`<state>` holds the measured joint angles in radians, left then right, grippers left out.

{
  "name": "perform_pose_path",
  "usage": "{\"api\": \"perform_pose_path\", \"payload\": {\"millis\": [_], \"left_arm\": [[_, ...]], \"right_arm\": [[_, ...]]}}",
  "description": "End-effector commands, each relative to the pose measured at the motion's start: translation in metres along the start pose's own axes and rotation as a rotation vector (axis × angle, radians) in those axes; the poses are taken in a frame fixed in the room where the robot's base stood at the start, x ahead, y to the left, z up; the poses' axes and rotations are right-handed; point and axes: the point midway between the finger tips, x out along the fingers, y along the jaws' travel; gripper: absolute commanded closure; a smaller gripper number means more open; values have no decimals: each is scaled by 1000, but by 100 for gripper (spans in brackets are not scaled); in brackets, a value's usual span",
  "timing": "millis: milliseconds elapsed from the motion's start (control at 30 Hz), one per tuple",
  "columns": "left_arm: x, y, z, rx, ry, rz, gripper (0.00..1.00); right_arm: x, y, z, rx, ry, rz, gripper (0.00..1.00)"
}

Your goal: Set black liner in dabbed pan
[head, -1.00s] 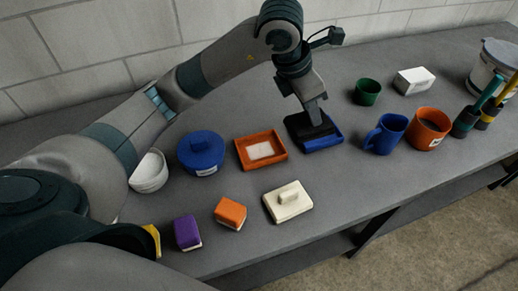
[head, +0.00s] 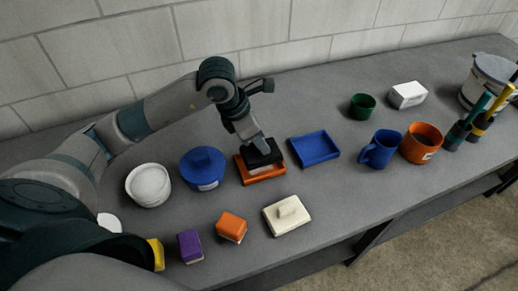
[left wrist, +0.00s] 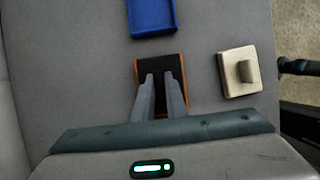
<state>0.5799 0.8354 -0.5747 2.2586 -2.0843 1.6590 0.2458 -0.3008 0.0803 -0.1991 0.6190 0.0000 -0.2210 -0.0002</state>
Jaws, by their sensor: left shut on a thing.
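The black liner (head: 263,153) is a dark flat piece held in my left gripper (head: 258,143), which is shut on it. The liner is over the orange pan (head: 262,180) and hides its inside. Whether it touches the pan is hard to tell. In the left wrist view, the fingertips (left wrist: 165,77) grip the liner (left wrist: 157,67), and thin orange edges of the pan (left wrist: 186,84) show around it. The blue pan (head: 315,148) to the right is empty. My right gripper is not in view.
A cream block with a handle (head: 287,215), an orange block (head: 231,226) and a purple block (head: 190,246) lie in front. Mugs (head: 381,149) stand to the right.

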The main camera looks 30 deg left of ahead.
Motion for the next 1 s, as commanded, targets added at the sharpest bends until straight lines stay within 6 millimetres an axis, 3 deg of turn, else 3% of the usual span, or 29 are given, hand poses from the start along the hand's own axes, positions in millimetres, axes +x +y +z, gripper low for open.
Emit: {"api": "perform_pose_path", "payload": {"millis": [467,833,1000], "left_arm": [[2,3,-6,0,0,1,100],[33,2,-19,-2,3,-2,100],[38,3,-21,0,-1,2,100]], "right_arm": [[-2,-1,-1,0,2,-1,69],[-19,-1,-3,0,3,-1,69],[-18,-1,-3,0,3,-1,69]]}}
